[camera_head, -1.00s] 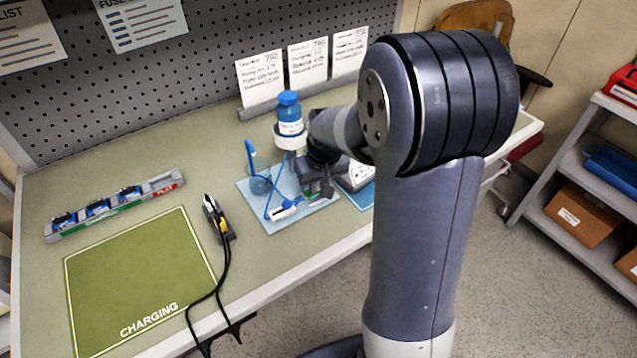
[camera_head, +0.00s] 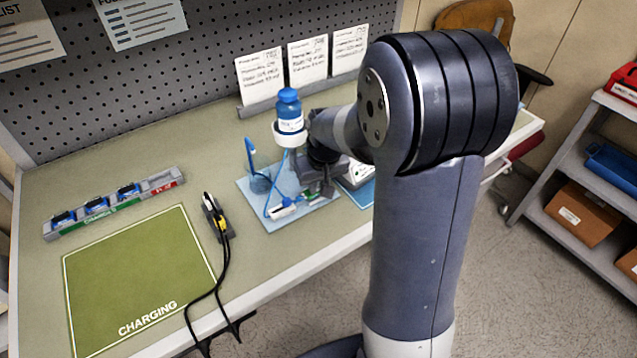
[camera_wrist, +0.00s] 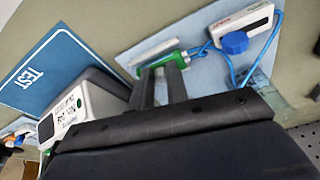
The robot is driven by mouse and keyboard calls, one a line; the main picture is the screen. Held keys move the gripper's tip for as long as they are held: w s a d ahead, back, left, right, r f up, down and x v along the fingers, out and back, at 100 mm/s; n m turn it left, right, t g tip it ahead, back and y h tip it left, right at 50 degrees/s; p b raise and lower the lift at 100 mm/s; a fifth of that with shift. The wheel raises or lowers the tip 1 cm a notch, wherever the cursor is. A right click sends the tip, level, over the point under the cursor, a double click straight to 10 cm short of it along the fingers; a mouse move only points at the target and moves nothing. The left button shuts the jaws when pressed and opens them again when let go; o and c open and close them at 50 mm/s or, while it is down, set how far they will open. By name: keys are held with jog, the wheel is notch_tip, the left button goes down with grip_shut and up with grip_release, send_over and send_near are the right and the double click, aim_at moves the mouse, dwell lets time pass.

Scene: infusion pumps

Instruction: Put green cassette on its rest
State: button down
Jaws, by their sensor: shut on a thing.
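The green cassette (camera_wrist: 168,60) shows in the wrist view as a green piece with a pale bar beside it, at the tips of my gripper (camera_wrist: 161,72). My gripper is shut on it. The fingers hide part of it. In the head view my gripper (camera_head: 318,182) is over the light blue mat, and a small green spot (camera_head: 311,197) shows below it. A white cassette with a blue knob (camera_wrist: 236,42) and blue tubing lies beside the green one; it also shows in the head view (camera_head: 283,210). I cannot make out the rest clearly.
A blue-capped bottle (camera_head: 289,108) stands in a white ring holder close to my wrist. A grey pump (camera_wrist: 88,105) and a blue TEST mat (camera_wrist: 40,72) are beside my gripper. A cable clip stand (camera_head: 215,218) and the green CHARGING mat (camera_head: 140,270) are at left.

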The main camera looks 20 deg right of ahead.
jog(key=shift+f, duration=0.15)
jog(key=c, duration=0.9)
grip_release()
jog(key=shift+w+p+v, duration=0.25)
jog(key=shift+p+v, duration=0.6)
jog(key=shift+v, duration=0.3)
jog(key=shift+w+p+v, duration=0.25)
jog(key=shift+p+v, duration=0.6)
jog(key=shift+v, duration=0.3)
jog(key=shift+w+p+v, duration=0.3)
jog(key=shift+p+v, duration=0.55)
jog(key=shift+v, duration=0.3)
jog(key=shift+a, duration=0.1)
jog(key=b+x, duration=0.2)
jog(key=x, duration=0.1)
jog(key=s+b+x, duration=0.1)
jog(key=b+x, duration=0.2)
jog(key=shift+s+f, duration=0.2)
jog(key=shift+f, duration=0.1)
jog(key=shift+r, duration=0.15)
